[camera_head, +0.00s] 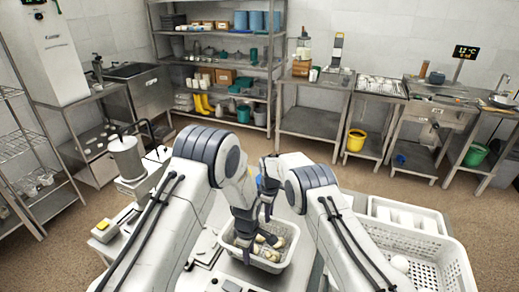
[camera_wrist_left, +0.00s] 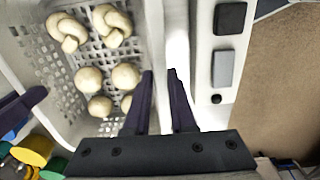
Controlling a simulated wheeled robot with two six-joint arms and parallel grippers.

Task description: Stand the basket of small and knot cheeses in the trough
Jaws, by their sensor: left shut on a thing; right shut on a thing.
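A white perforated basket (camera_head: 284,262) is in front of me at the bottom centre of the head view. In the left wrist view the basket (camera_wrist_left: 32,60) holds two knot cheeses (camera_wrist_left: 88,28) and several small round cheeses (camera_wrist_left: 107,86). My left gripper (camera_head: 246,236) is shut on its rim, which passes between the fingers (camera_wrist_left: 164,100). My right gripper (camera_head: 267,192) is shut at the far side of the basket; one dark finger shows at the left wrist view's left edge. My arms hide part of the basket. I cannot tell whether it is raised. I cannot pick out the trough for certain.
A larger white perforated crate (camera_head: 455,262) with pale cheeses stands at the right, a white tray (camera_head: 405,213) behind it. A panel with dark and grey buttons (camera_wrist_left: 224,68) lies beside the basket. Bottles with coloured caps (camera_wrist_left: 32,152) stand close by. Steel benches line the wall.

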